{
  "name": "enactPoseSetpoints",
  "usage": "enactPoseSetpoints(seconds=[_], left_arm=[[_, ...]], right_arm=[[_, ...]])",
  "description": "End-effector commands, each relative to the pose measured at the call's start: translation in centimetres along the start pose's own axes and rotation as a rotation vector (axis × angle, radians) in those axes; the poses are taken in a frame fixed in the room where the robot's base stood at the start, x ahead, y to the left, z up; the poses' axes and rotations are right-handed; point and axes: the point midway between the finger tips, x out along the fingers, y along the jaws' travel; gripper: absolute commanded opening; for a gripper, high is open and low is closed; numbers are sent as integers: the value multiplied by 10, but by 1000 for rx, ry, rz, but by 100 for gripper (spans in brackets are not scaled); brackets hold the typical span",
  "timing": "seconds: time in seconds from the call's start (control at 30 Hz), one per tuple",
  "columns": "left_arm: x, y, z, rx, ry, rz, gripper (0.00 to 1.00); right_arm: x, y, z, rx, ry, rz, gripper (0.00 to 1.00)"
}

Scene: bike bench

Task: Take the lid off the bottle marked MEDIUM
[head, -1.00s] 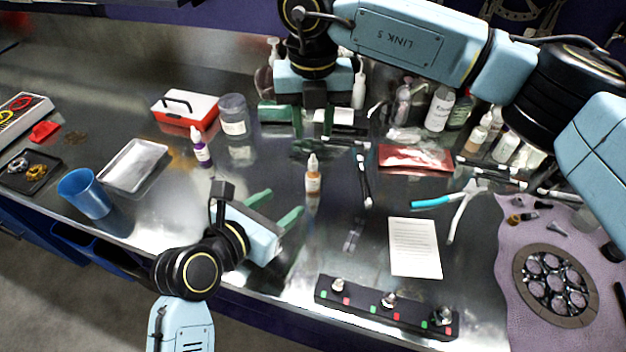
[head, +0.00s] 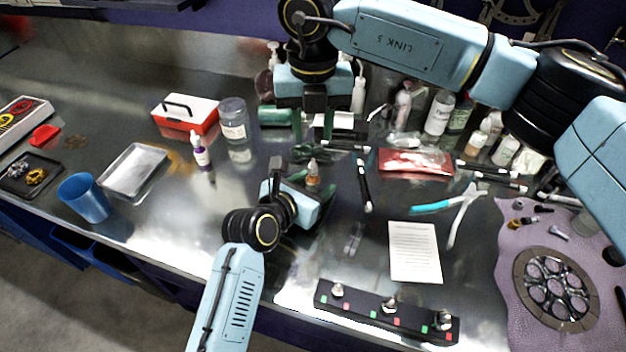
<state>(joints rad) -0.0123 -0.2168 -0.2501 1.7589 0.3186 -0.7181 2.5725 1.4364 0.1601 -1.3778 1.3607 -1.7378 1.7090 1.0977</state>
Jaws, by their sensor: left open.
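A small amber bottle (head: 313,179) with a pale pointed cap stands upright at the middle of the bench. A purple bottle (head: 202,157) with a white tip stands further left. Their labels are too small to read, so I cannot tell which is marked MEDIUM. My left gripper (head: 312,187) is open and low at the amber bottle, partly hiding its lower part. I cannot tell whether the fingers touch it. My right gripper (head: 304,122) points down behind the amber bottle, its green fingers apart with nothing visibly held.
A red-and-white box (head: 187,114) and a clear jar (head: 232,119) stand at the back left. Pliers (head: 456,211), a paper sheet (head: 414,250) and a black strip (head: 385,309) are right and in front.

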Motion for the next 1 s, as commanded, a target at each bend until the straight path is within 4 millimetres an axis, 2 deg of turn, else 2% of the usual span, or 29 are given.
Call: enactPoseSetpoints(seconds=[0.17, 0.5, 0.57, 0.83, 1.0], left_arm=[[0, 0, 0, 0, 0, 0, 50], [0, 0, 0, 0, 0, 0, 6], [0, 0, 0, 0, 0, 0, 0], [0, 0, 0, 0, 0, 0, 0], [0, 0, 0, 0, 0, 0, 0]], right_arm=[[0, 0, 0, 0, 0, 0, 34], [0, 0, 0, 0, 0, 0, 34], [0, 0, 0, 0, 0, 0, 34], [0, 0, 0, 38, 0, 0, 34], [0, 1, 0, 237, 0, 2, 34]])
